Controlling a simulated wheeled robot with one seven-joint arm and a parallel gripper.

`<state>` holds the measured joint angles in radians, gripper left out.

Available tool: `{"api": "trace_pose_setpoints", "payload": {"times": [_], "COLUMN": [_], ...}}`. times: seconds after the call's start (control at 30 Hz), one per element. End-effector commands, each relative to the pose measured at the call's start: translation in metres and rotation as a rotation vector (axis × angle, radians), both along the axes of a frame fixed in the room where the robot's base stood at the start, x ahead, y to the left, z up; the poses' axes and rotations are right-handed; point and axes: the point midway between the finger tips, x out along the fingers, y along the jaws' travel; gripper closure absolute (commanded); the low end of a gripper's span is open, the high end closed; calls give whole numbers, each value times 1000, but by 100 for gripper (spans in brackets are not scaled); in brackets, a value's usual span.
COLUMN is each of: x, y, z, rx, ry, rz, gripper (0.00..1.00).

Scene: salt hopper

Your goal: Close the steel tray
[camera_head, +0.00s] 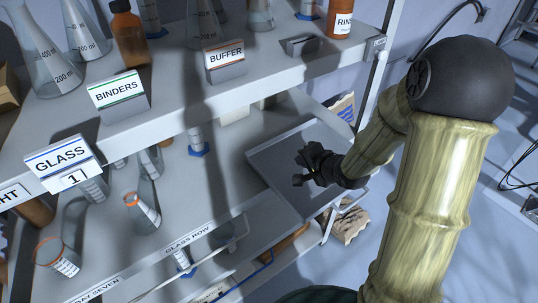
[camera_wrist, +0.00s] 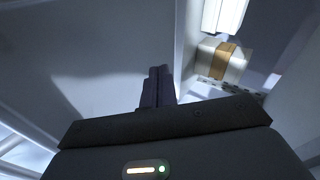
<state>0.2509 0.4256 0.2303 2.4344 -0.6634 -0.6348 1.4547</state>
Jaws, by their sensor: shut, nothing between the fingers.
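The steel tray (camera_head: 276,155) is a flat grey tray with a raised rim at the right end of the middle shelf in the head view. Its near corner reaches out past the line of the shelf's front edge. My gripper (camera_head: 299,175) is over the tray, with the arm coming in from the right and covering the tray's right part. I cannot tell whether it touches the tray. In the wrist view my gripper's fingers (camera_wrist: 157,84) are together with nothing between them. A plain grey surface lies beyond them; I cannot tell if it is the tray.
The upper shelf holds flasks (camera_head: 54,62), a brown bottle (camera_head: 128,35) and a BUFFER sign (camera_head: 225,60). Beakers (camera_head: 143,212) stand on the middle shelf to the left. A shelf post (camera_head: 377,70) rises behind the arm. The wrist view shows a tan-banded white box (camera_wrist: 222,62).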

Motion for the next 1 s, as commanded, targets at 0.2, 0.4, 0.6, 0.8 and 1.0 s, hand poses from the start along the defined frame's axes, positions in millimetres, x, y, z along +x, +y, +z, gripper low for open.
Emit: {"api": "trace_pose_setpoints", "payload": {"times": [0.2,0.4,0.6,0.8,1.0], "x": [8,9,10,24,48], "y": [19,20,21,33,50], "z": [-9,-7,-8,-19,-36], "rx": [228,238,237,236,237], "ry": [9,10,11,12,12], "rz": [-22,-24,-23,-20,-21], "gripper": [100,100,100,100,100]}}
